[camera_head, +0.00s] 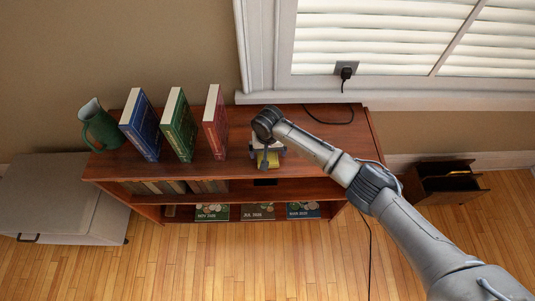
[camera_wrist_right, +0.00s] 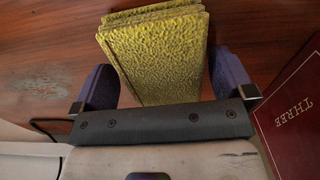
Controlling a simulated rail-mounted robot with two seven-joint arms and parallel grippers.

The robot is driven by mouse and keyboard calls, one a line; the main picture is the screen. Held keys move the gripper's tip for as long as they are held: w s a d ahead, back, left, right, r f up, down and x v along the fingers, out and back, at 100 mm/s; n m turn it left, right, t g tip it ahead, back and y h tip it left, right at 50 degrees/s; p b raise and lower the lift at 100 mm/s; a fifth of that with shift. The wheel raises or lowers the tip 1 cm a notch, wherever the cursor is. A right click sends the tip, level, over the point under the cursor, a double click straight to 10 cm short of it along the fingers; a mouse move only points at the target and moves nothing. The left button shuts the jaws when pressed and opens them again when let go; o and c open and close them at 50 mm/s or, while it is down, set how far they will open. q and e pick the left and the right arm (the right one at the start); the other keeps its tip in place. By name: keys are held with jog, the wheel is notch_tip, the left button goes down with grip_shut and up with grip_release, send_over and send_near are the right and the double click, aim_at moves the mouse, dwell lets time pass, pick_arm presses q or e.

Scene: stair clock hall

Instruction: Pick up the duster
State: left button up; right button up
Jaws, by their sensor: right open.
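The duster is a yellow, textured, folded cloth. It shows in the right wrist view (camera_wrist_right: 158,55) and, partly hidden by my arm, in the head view (camera_head: 268,161) on the top of the wooden shelf unit. My right gripper is open over it in the head view (camera_head: 268,152). In the right wrist view the two dark fingers (camera_wrist_right: 165,82) stand on either side of the duster, with small gaps showing. I cannot tell how far down the fingers reach. My left gripper is not in view.
A red book stands left of my gripper (camera_head: 215,122) and close by in the right wrist view (camera_wrist_right: 297,125). Green (camera_head: 179,125) and blue (camera_head: 142,125) books and a green jug (camera_head: 100,126) stand farther left. A black cord (camera_head: 335,122) lies on the shelf top's right (camera_head: 362,137).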

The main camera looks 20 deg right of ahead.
jog(key=c, duration=0.8)
jog(key=shift+r, duration=0.15)
jog(key=shift+r+p, duration=0.4)
jog(key=shift+r, duration=0.25)
jog(key=r, duration=0.1)
jog(key=d+r+p, duration=0.1)
jog(key=r, duration=0.1)
jog(key=shift+s+r+p, duration=0.1)
jog(key=shift+r+p, duration=0.1)
jog(key=shift+p, duration=0.1)
jog(key=s+d+r+p, duration=0.1)
jog(key=d+r, duration=0.1)
jog(key=d, duration=0.1)
jog(key=s+d+r+p, duration=0.1)
jog(key=d+r, duration=0.1)
jog(key=d, duration=0.1)
jog(key=s+d+r+p, duration=0.1)
jog(key=d+r, duration=0.1)
jog(key=d, duration=0.2)
jog(key=shift+s, duration=0.2)
